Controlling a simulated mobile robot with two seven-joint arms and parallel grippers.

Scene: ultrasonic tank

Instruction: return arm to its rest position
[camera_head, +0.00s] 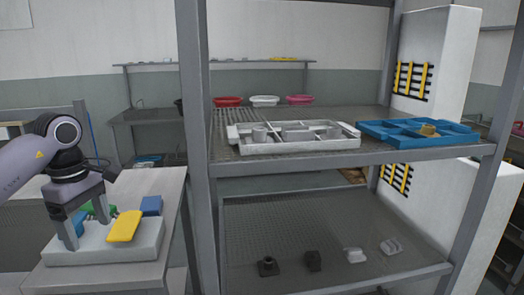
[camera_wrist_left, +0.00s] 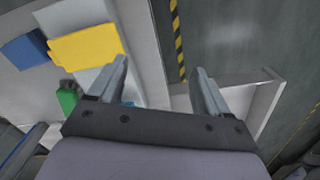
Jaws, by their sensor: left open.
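My left arm comes in from the left in the head view. Its gripper (camera_head: 88,226) is open, fingers pointing down, over the left part of a white tray (camera_head: 90,255) on a light table. A yellow block (camera_head: 124,226) lies tilted on the tray, right of the gripper. A blue block (camera_head: 151,205) stands behind it, and a green piece (camera_head: 88,209) shows partly behind the fingers. In the left wrist view the two fingers (camera_wrist_left: 163,75) are spread with nothing gripped between them. The yellow block (camera_wrist_left: 85,47), blue block (camera_wrist_left: 24,49) and green piece (camera_wrist_left: 67,97) lie to their left. My right gripper is not seen.
A metal rack post (camera_head: 195,150) stands right of the table. Its upper shelf bears a grey compartment tray (camera_head: 292,149) and a blue tray (camera_head: 375,130). Several small parts sit on the lower shelf (camera_head: 320,225). Red, white and pink bowls stand behind.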

